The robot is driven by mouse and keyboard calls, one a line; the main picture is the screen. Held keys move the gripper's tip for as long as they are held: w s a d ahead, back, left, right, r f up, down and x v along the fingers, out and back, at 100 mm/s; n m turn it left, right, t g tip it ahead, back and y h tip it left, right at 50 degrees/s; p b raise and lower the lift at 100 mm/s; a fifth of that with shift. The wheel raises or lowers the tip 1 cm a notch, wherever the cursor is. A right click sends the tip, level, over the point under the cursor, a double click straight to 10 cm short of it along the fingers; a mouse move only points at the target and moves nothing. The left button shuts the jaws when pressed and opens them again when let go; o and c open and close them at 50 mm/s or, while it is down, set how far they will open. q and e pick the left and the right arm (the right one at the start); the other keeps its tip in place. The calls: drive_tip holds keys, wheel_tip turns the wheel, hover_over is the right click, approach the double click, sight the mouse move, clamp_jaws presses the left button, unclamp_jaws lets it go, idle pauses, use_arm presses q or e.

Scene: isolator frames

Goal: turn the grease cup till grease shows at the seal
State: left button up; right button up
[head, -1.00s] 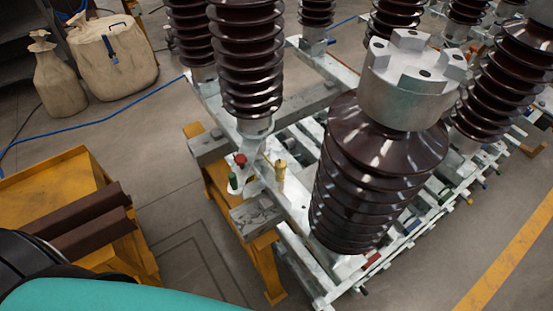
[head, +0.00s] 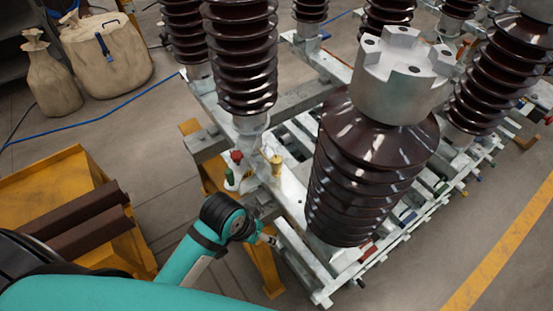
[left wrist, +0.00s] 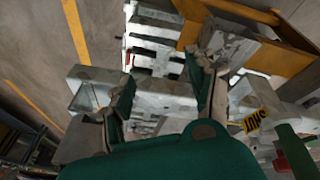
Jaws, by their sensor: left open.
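A small brass cup, which looks like the grease cup (head: 277,165), stands upright on the pale metal frame (head: 296,262) below a brown insulator. No grease can be made out around it, and I cannot tell where the seal is. My left gripper (head: 270,239) is low at the near end of the frame, below and apart from the cup. In the left wrist view the left gripper (left wrist: 165,82) is open, its fingers apart over grey metal parts with nothing clearly between them. The cup is not distinguishable there. My right gripper is out of view.
A red knob (head: 237,157) stands left of the cup. Large ribbed insulators (head: 370,170) crowd the frame on the right. A yellow stand with brown bars (head: 75,225) is at left, with sacks (head: 108,55) behind. A yellow tag (left wrist: 254,121) shows in the wrist view.

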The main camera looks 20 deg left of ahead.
use_arm(q)
drive_tip(key=w+d+r+g, duration=0.1)
drive_tip(key=w+d+r, duration=0.25)
drive_tip(key=w, duration=0.35)
wheel_tip(320, 180, up, 13)
drive_tip(key=n+g+y, duration=0.2)
drive_tip(key=n, duration=0.3)
hover_over(277, 158)
wheel_tip(277, 158, down, 18)
drive_tip(key=shift+s+r+p, duration=0.1)
drive_tip(key=shift+r+p, duration=0.1)
drive_tip(key=shift+p, duration=0.7)
drive_tip(key=c, duration=1.1)
